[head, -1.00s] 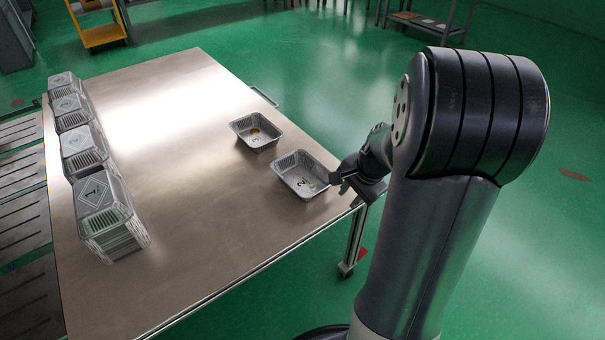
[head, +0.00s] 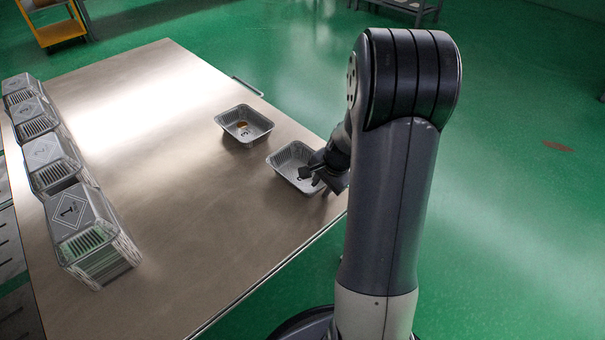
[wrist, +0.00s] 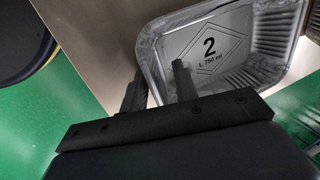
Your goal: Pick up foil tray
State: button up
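A silver foil tray marked 2 (head: 283,160) sits upright near the table's right edge. It also shows in the wrist view (wrist: 270,65), with "2" and "L 750 ml" on its floor. My gripper (head: 312,174) is at the tray's right side, low over its rim. In the wrist view my gripper (wrist: 156,85) has its two dark fingers apart, one over the tray's inside and one at or outside its left rim. Whether either finger touches the wall cannot be told. A second foil tray marked 3 (head: 232,117) stands behind, with a brown-orange patch inside.
Stacks of foil trays with labelled lids (head: 72,210) line the left side of the metal table (head: 170,130). The table's middle is clear. A yellow cart (head: 55,33) stands far back left on the green floor.

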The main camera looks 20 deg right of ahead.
jog(key=shift+c, duration=0.2)
grip_shut()
